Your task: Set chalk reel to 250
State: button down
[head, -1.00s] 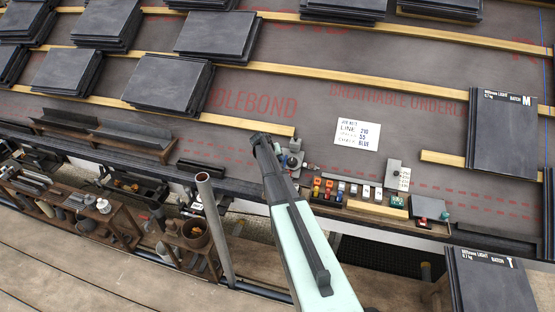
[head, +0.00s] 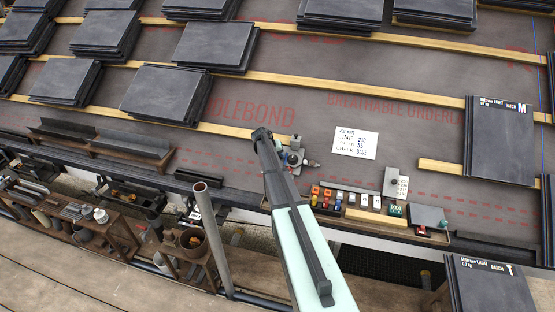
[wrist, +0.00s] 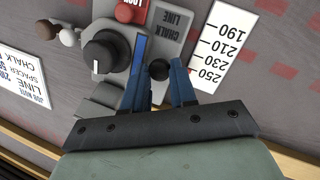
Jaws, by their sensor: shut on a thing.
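The chalk reel station shows in the wrist view, with a grey label (wrist: 174,28) reading CHALK LINE. Beside it is a white scale (wrist: 217,46) marked 190, 210, 230 and 250. My gripper (wrist: 160,64) has its two blue fingers shut around a small black round knob (wrist: 158,70). The knob lies roughly level with the 250 mark, but no pointer is clear. A larger black dial (wrist: 104,52) with a white mark and a red LOCK button (wrist: 130,11) are to the left. In the head view my arm hides much of the reel (head: 296,158).
A white job note (head: 355,143) lies right of the reel; its LINE figure looks like 210. Slate stacks (head: 166,92) cover the upper left. A grey post (head: 211,232) stands left of my arm.

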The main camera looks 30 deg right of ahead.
jog(key=c, duration=1.3)
grip_release()
jog(key=shift+w+d+r, duration=0.25)
jog(key=shift+d, duration=0.05)
jog(key=o, duration=0.4)
jog(key=shift+s+a+f, duration=0.1)
jog(key=shift+a, duration=0.1)
jog(key=v, duration=1.3)
jog(key=shift+s+a+r, duration=0.15)
jog(key=shift+r, duration=0.2)
